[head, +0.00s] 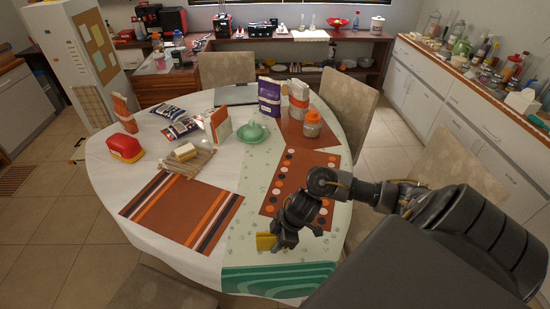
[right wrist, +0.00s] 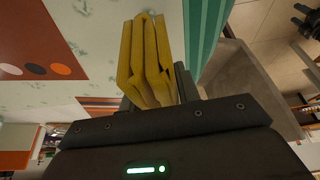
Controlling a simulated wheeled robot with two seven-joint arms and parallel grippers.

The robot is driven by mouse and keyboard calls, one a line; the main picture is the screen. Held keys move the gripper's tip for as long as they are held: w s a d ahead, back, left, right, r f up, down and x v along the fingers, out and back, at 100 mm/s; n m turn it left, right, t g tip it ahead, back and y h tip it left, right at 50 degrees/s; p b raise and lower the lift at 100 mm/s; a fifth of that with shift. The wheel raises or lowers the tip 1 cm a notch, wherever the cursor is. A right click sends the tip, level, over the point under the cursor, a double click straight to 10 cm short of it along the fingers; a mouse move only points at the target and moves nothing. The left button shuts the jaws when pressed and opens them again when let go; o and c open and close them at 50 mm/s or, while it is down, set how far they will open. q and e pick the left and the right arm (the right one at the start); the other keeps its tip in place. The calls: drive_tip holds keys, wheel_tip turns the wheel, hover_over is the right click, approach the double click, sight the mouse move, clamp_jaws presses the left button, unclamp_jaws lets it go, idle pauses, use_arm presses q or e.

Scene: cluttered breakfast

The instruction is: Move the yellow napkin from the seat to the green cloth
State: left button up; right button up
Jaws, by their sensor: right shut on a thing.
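The folded yellow napkin (head: 265,241) is in my right gripper (head: 281,242), over the near part of the green cloth (head: 280,280). In the right wrist view the napkin (right wrist: 146,58) stands out from between the fingers (right wrist: 150,92), which are shut on it. The cloth (right wrist: 98,50) shows there behind it, pale with green leaf marks and a green striped end. I cannot tell whether the napkin touches the cloth. The chair seat (head: 160,290) at the bottom left shows only partly. My left gripper is out of view.
A dotted orange mat (head: 297,172) lies just beyond my right gripper, and a striped mat (head: 182,207) lies to the left. The cloth's near end is clear.

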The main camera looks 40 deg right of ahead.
drive_tip(key=shift+w+f, duration=0.2)
drive_tip(key=shift+f, duration=1.65)
drive_tip(key=shift+f, duration=0.15)
drive_tip(key=o, duration=1)
drive_tip(key=shift+c, duration=0.2)
drive_tip(key=shift+r, duration=0.25)
drive_tip(key=p+v, duration=0.1)
drive_tip(key=v, duration=1.1)
